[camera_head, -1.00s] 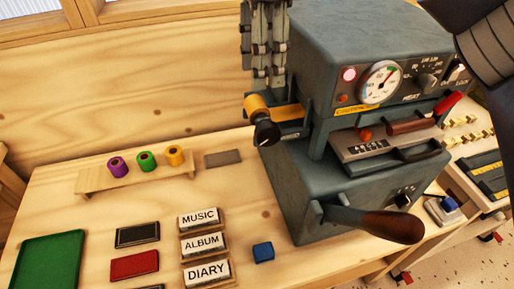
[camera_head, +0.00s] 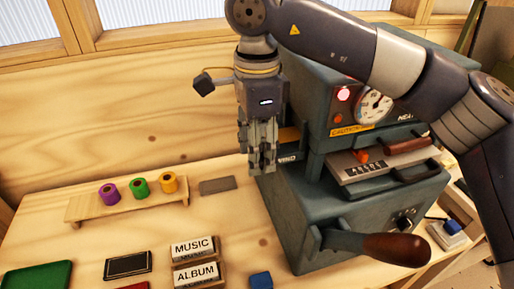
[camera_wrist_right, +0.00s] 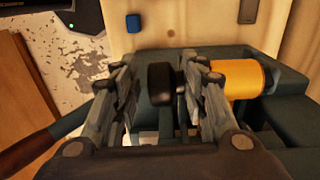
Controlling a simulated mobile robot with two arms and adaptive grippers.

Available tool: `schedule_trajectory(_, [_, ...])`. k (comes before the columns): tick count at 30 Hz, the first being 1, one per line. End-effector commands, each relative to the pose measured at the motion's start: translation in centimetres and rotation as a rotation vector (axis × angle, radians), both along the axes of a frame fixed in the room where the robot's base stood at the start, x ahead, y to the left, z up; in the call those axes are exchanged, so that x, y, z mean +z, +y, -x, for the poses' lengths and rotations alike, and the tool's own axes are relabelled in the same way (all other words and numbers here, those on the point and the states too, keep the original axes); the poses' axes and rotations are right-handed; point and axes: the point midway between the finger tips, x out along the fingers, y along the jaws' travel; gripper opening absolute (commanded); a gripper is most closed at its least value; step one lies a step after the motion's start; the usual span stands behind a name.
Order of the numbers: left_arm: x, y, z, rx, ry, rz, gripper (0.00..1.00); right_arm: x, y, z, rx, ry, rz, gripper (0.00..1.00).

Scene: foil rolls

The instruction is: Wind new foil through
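The grey foil-stamping machine (camera_head: 340,215) stands on the bench, its red lamp lit. My right gripper (camera_head: 262,160) points down at its left side and hides the knob and foil roll there in the head view. In the right wrist view, the black knob (camera_wrist_right: 160,85) lies between the fingers of that gripper (camera_wrist_right: 159,92), with narrow gaps showing on both sides. The gold foil roll (camera_wrist_right: 238,80) is just right of the fingers. Purple (camera_head: 108,192), green (camera_head: 140,187) and gold (camera_head: 169,183) rolls stand on a wooden rack (camera_head: 85,211). My left gripper is not in view.
The machine's big lever (camera_head: 395,249) sticks out at the front. A grey plate (camera_head: 217,185) lies right of the rack. MUSIC (camera_head: 193,248) and ALBUM (camera_head: 196,273) blocks, a blue block (camera_head: 260,281) and a green tray (camera_head: 38,275) lie in front. Bare bench lies between.

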Motion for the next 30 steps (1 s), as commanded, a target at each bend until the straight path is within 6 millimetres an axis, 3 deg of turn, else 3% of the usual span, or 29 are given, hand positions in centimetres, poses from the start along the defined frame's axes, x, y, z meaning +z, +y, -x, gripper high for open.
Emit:
schedule_trajectory(10, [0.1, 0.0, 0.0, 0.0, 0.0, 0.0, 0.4, -0.5, 0.0, 0.0, -0.001, 0.0, -0.001, 0.4])
schedule_trajectory(16, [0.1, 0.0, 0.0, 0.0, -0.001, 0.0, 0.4, -0.5, 0.0, 0.0, -0.001, 0.0, 0.0, 0.0])
schedule_trajectory(22, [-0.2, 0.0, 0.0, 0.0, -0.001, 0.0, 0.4, -0.6, -0.1, 0.0, -0.002, 0.004, -0.013, 0.0])
schedule_trajectory(30, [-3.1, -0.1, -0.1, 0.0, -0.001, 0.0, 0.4, -1.0, -0.5, -0.2, -0.005, 0.08, -0.243, 0.0])
